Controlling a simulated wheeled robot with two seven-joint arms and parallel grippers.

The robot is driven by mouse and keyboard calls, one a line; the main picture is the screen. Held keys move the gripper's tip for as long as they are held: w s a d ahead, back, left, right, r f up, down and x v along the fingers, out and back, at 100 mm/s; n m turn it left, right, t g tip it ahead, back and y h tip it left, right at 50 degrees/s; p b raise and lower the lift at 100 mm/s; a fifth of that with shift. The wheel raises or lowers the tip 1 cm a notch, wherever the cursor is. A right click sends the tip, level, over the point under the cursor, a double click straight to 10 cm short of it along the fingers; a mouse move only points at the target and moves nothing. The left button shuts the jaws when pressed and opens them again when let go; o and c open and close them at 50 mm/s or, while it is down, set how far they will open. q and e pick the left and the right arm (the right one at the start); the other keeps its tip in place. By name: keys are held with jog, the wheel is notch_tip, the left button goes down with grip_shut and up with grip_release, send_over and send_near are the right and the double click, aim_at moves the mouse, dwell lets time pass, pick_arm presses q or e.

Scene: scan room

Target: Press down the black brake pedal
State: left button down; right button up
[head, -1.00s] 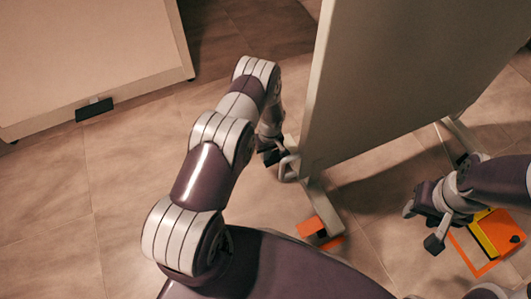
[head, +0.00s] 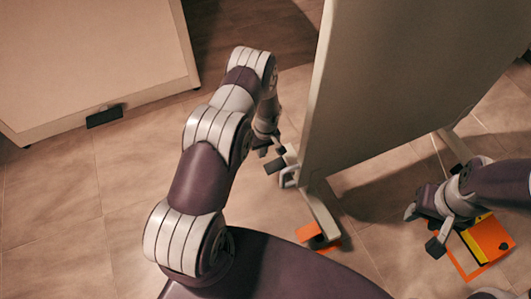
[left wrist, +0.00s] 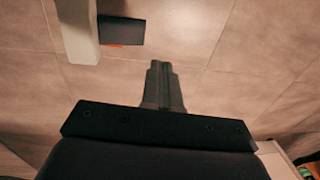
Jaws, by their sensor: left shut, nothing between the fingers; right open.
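A small black block (left wrist: 121,30), which looks like the brake pedal, lies beside a pale foot bar in the left wrist view, with a bit of orange at its lower edge. In the head view a dark block (head: 320,242) with orange around it sits by the foot of the upright panel. My left gripper (head: 275,160) is shut and empty, beside the panel's lower left edge. Its closed fingers (left wrist: 161,66) point at bare floor, apart from and to the right of the black block. My right gripper (head: 423,229) is open and empty at the right.
The large upright panel (head: 400,80) stands between my arms, on a pale foot (head: 322,212) with a grey loop beside my left gripper. An orange and yellow item (head: 487,238) lies by my right gripper. Another panel (head: 90,60) with a black block (head: 105,116) stands at left.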

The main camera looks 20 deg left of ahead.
pick_arm(q)
jog(key=r, duration=0.1)
jog(key=r+p, duration=0.1)
jog(key=r, duration=0.1)
jog(key=s+a+r, duration=0.1)
jog(key=r, duration=0.1)
jog(key=shift+r+p, duration=0.15)
jog(key=shift+p, duration=0.25)
pick_arm(e)
notch_tip(320, 180, up, 3)
jog(key=shift+f, duration=0.1)
pick_arm(q)
jog(key=s+d+r+m+p, duration=0.1)
jog(key=s+d+r+m, duration=0.2)
jog(key=s+r, duration=0.5)
jog(key=s+d+r+m+t+p, duration=0.1)
jog(key=s+d+r+m, duration=0.15)
jog(key=r, duration=0.85)
jog(key=s+d+r+m, duration=0.35)
jog(key=s+r, duration=0.35)
jog(key=r, duration=0.3)
notch_tip(320, 180, up, 39)
jog(key=w+t+p, duration=0.1)
jog(key=p, duration=3.7)
jog(key=shift+w+m+h, duration=0.15)
jog(key=shift+m+h, duration=0.25)
pick_arm(e)
notch_tip(320, 180, up, 40)
